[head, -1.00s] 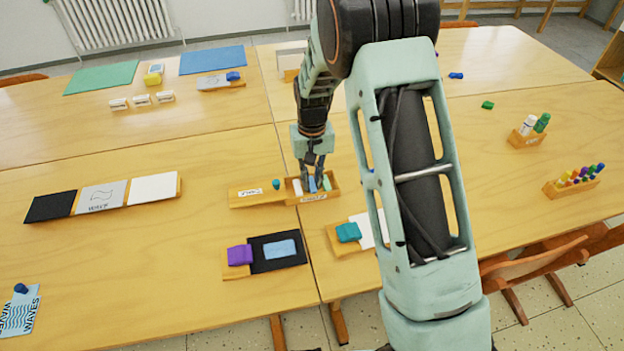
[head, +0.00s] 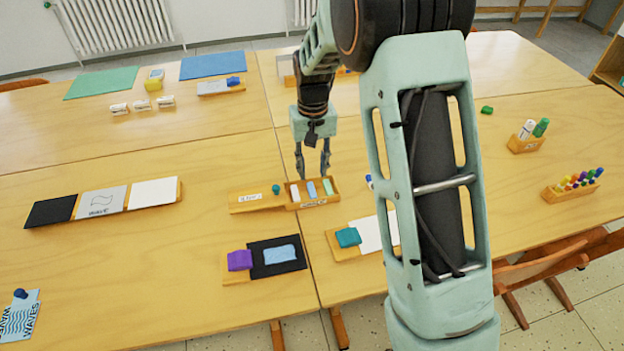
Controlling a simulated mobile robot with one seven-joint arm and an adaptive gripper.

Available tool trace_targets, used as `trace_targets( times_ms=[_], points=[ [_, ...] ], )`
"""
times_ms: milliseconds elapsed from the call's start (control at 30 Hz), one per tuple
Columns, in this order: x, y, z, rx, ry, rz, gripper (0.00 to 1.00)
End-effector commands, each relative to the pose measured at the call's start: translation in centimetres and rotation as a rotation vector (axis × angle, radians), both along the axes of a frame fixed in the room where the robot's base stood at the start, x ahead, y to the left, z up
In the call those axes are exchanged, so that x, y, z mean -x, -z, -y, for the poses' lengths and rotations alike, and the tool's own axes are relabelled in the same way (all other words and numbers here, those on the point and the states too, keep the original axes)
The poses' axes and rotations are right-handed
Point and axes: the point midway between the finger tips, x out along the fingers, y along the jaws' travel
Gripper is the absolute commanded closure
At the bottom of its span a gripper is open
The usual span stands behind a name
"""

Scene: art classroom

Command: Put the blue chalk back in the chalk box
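The blue chalk (head: 311,189) lies in the middle of the wooden chalk box (head: 336,200), between a white chalk (head: 295,192) on the left and a pale green chalk (head: 327,187) on the right. My gripper (head: 313,176) is just above and behind the box. Its two fingers are spread apart and nothing shows between them. The blue chalk is apart from the fingers.
A wooden tray with a label and a teal knob (head: 276,189) adjoins the box on the left. In front lie a purple block (head: 240,260) beside a black card, and a teal block (head: 348,237). My arm hides part of the right table.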

Motion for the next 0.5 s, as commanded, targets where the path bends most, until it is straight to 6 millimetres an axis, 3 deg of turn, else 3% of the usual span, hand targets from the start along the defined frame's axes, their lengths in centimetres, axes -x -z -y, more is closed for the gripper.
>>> trace_targets(
  times_ms=[200,500],
  points=[
    [0.0,-3.2,0.0,0.001,0.0,0.002,0.7],
    [0.0,-3.8,0.0,0.001,0.0,-0.001,0.7]
  ],
)
